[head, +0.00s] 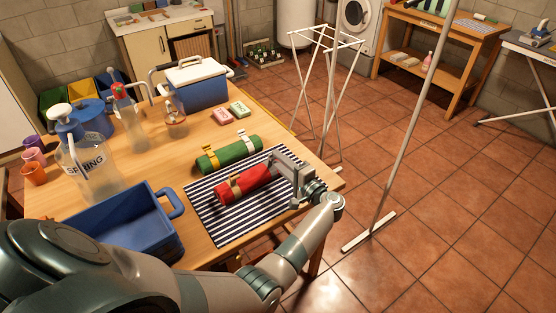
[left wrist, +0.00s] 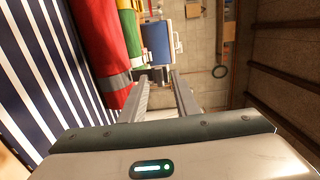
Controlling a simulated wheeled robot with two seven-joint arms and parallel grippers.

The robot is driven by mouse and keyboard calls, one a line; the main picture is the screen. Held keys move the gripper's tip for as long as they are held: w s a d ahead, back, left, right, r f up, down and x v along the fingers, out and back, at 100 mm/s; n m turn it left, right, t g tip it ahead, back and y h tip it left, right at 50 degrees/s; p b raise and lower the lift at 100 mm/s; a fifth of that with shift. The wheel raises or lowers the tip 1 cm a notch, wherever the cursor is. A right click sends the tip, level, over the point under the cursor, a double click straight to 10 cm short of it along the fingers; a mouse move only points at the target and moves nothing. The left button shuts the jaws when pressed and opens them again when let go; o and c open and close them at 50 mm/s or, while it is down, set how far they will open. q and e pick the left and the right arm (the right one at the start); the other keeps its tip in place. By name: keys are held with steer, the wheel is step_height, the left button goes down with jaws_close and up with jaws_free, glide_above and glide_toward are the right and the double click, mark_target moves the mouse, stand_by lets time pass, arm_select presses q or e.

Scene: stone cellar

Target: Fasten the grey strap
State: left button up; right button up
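The grey strap (left wrist: 116,81) crosses the red roll (left wrist: 97,35) in the left wrist view. In the head view it is largely hidden near my gripper. My left gripper (head: 282,166) is at the roll's right end. In the wrist view its fingers (left wrist: 160,80) are apart, beside the grey strap. Something small and dark shows between the tips; I cannot tell whether it is the strap's end. My right gripper is not in view.
A green roll (head: 229,154) with straps lies behind the red one. A blue crate (head: 165,258) is at the front left; a blue cooler (head: 199,92), bottles and cups stand further back. A drying rack (head: 329,80) and a squeegee (head: 390,190) stand beyond the table's right edge.

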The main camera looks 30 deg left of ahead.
arm_select(q)
jaws_close()
steer(key=shift+r, duration=0.1)
